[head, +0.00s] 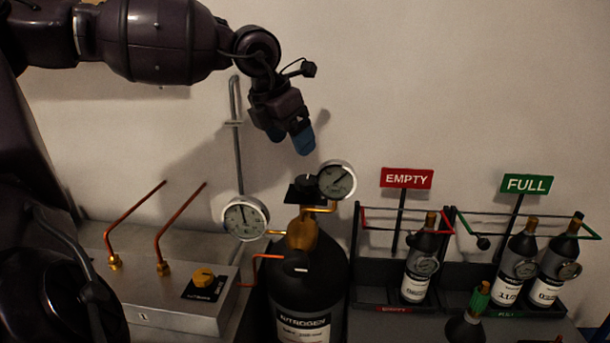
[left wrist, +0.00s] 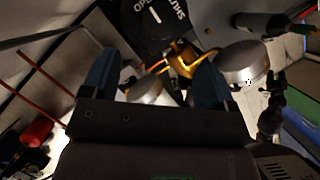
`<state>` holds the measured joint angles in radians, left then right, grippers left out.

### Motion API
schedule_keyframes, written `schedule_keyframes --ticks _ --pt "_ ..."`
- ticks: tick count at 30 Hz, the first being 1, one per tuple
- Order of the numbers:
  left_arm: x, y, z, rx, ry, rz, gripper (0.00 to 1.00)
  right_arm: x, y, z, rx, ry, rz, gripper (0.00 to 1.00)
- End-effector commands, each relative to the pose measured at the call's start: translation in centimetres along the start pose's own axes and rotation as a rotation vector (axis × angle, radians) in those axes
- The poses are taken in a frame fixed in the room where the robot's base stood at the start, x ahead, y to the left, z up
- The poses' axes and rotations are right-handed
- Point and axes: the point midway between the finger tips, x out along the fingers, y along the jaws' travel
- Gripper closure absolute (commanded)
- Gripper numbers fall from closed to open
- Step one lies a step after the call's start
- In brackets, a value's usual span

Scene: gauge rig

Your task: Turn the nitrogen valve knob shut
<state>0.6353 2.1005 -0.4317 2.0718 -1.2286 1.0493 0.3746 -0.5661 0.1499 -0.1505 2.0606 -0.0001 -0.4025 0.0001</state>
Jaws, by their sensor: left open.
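The black nitrogen cylinder (head: 308,280) stands upright at the middle, with a "NITROGEN" label and a brass valve body (head: 301,234). Its black valve knob (head: 305,182) sits on top, partly behind a round gauge. In the left wrist view the round black knob plate (left wrist: 155,25) shows the words "OPEN" and "SHUT" and a white mark. My left gripper (head: 290,137) is open and empty, pointing down above the knob and apart from it. Its blue fingers (left wrist: 158,65) stand wide apart in the left wrist view, with the knob beyond them. My right gripper is not in view.
Two gauges, one at the right (head: 337,180) and one at the left (head: 245,218), flank the valve. A metal box (head: 150,300) with copper pipes and a yellow knob (head: 203,277) is at the left. Racks marked "EMPTY" (head: 407,178) and "FULL" (head: 526,184) hold bottles at the right.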

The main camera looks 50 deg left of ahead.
Motion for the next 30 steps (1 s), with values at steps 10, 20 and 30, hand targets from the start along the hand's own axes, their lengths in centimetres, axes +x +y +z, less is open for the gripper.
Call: schedule_keyframes --ticks 10,20,30 --pt "6.4 0.0 -0.1 -0.001 0.009 -0.003 0.20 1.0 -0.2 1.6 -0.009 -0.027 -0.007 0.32" --pt "9.7 0.0 -0.1 -0.001 0.004 -0.002 0.20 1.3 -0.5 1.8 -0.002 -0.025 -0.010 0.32" --pt "9.9 0.0 0.0 -0.001 0.001 -0.001 0.20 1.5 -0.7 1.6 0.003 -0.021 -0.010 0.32"
